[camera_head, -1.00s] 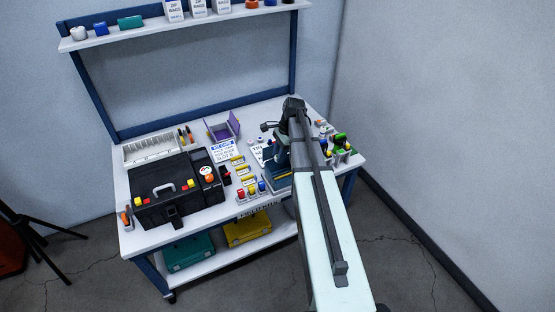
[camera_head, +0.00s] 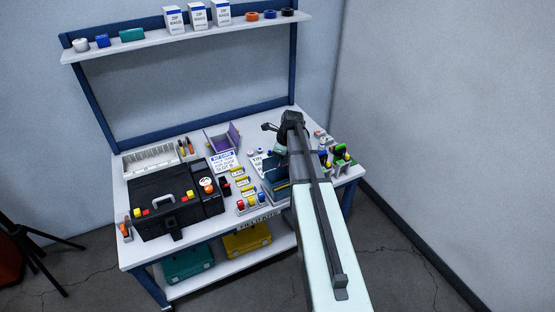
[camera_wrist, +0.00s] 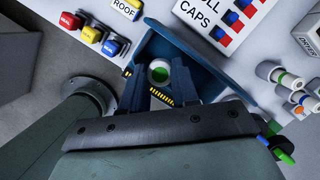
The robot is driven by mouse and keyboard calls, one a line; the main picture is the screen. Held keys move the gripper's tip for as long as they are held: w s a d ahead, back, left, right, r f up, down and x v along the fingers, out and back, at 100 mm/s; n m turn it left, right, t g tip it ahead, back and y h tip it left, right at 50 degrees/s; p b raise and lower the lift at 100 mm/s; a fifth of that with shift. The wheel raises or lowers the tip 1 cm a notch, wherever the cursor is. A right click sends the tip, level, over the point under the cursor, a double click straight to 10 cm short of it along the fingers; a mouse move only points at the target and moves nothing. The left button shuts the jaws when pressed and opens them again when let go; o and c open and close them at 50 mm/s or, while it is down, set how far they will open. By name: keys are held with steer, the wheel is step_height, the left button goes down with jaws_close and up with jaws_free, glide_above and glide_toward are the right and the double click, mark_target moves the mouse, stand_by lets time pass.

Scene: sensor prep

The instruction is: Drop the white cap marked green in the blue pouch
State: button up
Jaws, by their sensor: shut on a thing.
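The white cap marked green (camera_wrist: 159,71) shows in the wrist view as a white ring with a green centre, between my fingertips. My gripper (camera_wrist: 160,80) is shut on it, above the blue pouch (camera_wrist: 205,57). The pouch's open mouth and blue walls lie around and below the fingers. In the head view the blue pouch (camera_head: 273,187) stands at the table's front, right of the middle, partly covered by my arm. My fingertips and the cap are hidden there.
Red, yellow and blue labelled pieces (camera_wrist: 90,35) lie left of the pouch. A "caps" card (camera_wrist: 207,15) lies beyond it. Small cylinders (camera_wrist: 290,85) stand to the right. A black case (camera_head: 165,212) fills the table's left part.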

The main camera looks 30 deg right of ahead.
steer(key=shift+f, duration=2.85)
steer(key=o, duration=1)
steer(key=shift+o, duration=0.3)
steer(key=shift+o, duration=1)
steer(key=shift+w+r, duration=0.1)
steer(key=shift+r, duration=0.1)
steer(key=shift+w+r, duration=0.15)
steer(key=shift+r, duration=3.3)
